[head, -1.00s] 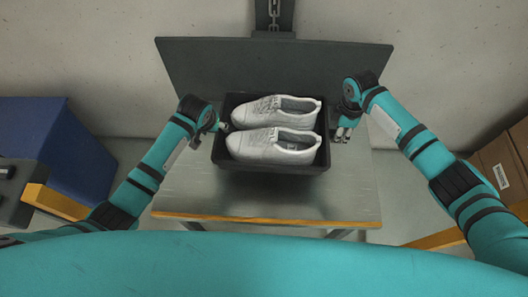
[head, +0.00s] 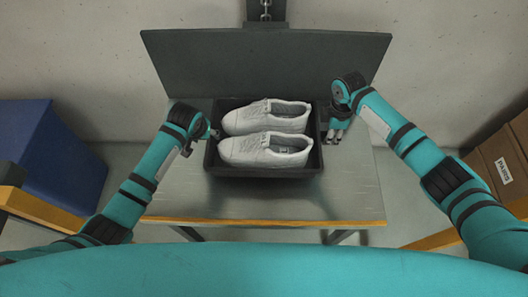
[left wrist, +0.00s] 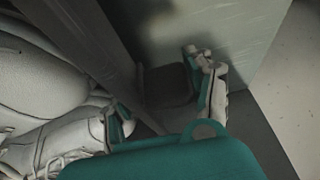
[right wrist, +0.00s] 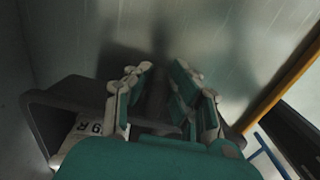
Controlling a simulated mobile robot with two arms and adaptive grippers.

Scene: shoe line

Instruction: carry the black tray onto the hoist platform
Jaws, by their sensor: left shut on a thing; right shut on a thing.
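The black tray (head: 262,173) holds two white shoes (head: 265,150) lying side by side. It is over the hoist platform (head: 175,195), a grey metal top with an orange front edge and a dark upright back panel. I cannot tell whether the tray touches the platform. My left gripper (head: 213,133) is shut on the tray's left side, and my right gripper (head: 332,128) is shut on its right side. The left wrist view shows the tray wall (left wrist: 105,50) between the fingers. The right wrist view shows the tray rim (right wrist: 65,100) and part of a shoe.
A chain (head: 265,10) hangs behind the back panel (head: 265,65). A blue bin (head: 55,150) stands at the left. Brown boxes (head: 500,165) are at the right. The platform's front part is bare.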

